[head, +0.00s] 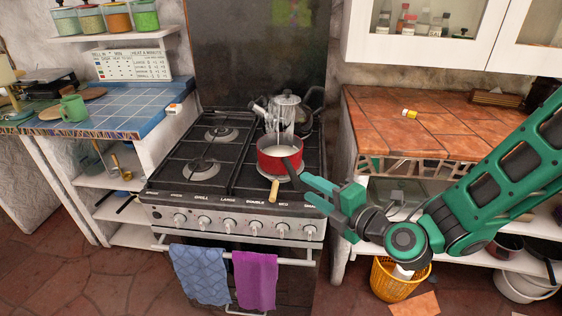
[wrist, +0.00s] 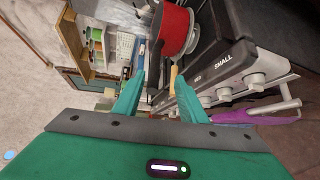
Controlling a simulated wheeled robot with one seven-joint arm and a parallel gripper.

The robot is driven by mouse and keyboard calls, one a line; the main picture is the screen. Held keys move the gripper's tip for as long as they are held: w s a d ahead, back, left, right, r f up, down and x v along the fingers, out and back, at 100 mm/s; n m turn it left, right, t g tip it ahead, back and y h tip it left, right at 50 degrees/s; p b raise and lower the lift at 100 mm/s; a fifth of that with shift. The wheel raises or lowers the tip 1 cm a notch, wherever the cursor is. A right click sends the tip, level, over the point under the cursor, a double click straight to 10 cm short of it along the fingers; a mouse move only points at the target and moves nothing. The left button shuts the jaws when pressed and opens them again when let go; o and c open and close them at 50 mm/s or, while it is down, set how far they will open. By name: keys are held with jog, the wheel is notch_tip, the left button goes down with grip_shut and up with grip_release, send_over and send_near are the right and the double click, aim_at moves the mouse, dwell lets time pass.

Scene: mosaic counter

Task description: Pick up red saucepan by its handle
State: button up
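The red saucepan (head: 277,165) sits on the front right burner of the stove, with something pale inside. In the wrist view the red saucepan (wrist: 173,27) is beyond the fingertips.
A metal kettle (head: 287,112) stands behind the saucepan on the stove (head: 190,174). Stove knobs line the front below the handle. A blue towel (head: 200,274) and a purple towel (head: 255,279) hang below. A tiled counter (head: 440,130) is at the right.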

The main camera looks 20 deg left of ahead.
aim_at(299, 182)
jog(key=x, duration=0.5)
jog(key=shift+a, duration=0.25)
jog(key=shift+r+x, duration=0.2)
jog(key=shift+x, duration=1.2)
jog(key=shift+r+x, duration=0.2)
jog(key=shift+x, duration=1.2)
grip_shut()
jog(key=shift+f, duration=0.1)
